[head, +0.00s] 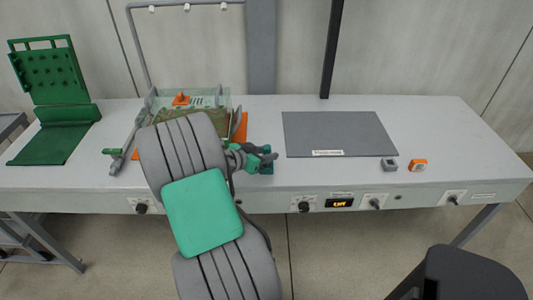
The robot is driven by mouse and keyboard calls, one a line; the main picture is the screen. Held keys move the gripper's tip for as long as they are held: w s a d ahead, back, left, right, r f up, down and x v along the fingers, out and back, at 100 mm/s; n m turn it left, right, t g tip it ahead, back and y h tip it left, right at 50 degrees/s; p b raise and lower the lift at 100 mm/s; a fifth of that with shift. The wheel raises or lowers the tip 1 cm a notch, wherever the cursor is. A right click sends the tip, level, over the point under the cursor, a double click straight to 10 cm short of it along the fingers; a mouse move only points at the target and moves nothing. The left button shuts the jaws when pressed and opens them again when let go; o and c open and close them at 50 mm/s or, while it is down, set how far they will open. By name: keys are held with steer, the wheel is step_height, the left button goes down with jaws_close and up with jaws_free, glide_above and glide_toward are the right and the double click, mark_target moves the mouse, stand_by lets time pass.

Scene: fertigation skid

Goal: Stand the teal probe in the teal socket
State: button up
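My gripper (266,158) is low over the bench's front half, just left of the grey mat. Its dark fingers are small here, and I cannot tell whether they are open or shut. A small teal piece (268,169) shows at the fingers' lower edge; I cannot tell whether it is the teal probe or the teal socket, or whether the fingers touch it. My arm hides much of the bench's middle left, and no upright probe is clearly visible.
A pale green skid unit (215,102) stands on an orange base behind my arm. A green pegboard stand (50,80) is at far left. A grey mat (340,133), a grey block (389,164) and an orange block (418,165) lie right. Knobs line the front edge.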

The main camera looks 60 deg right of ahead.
steer(key=shift+o, duration=1.1)
